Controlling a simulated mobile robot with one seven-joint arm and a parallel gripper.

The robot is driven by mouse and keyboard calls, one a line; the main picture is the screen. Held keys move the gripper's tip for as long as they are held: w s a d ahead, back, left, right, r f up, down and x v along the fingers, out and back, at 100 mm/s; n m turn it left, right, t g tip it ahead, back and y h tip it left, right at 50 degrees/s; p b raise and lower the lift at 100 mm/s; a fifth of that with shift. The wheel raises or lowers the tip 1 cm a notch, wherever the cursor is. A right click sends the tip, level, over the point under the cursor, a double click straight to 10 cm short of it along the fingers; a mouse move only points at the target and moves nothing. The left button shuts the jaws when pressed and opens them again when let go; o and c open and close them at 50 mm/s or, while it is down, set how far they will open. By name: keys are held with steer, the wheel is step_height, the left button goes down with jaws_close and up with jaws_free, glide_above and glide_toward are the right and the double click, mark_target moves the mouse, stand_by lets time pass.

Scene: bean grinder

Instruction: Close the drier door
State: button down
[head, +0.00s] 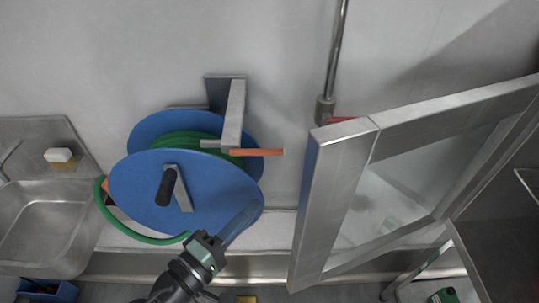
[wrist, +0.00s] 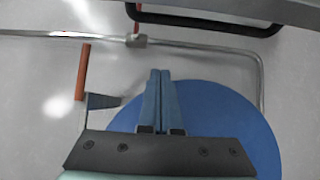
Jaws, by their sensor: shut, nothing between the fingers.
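The drier door (head: 340,185) is a metal-framed panel with a glass pane, standing open at the right of the head view. A grey edge with a black bar handle (wrist: 205,20) crosses the top of the wrist view; it looks like part of this door. My gripper (head: 245,217) is at the lower middle of the head view, left of the door and apart from it, in front of the blue hose reel. In the wrist view its blue fingers (wrist: 159,75) are together and empty, with the reel's disc behind them.
The blue hose reel (head: 140,190) with green hose and a black crank is mounted on the wall. A vertical pipe (head: 337,50) with a red lever runs down behind the door. A sink (head: 45,225) with a sponge (head: 60,156) is at left. Blank wall separates reel and door.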

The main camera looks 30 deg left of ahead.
steer(key=w+d+p, duration=0.3)
steer(key=w+d, duration=0.1)
steer(key=w, duration=0.2)
steer(key=shift+w+d+p, duration=0.25)
steer(key=shift+w+p, duration=0.15)
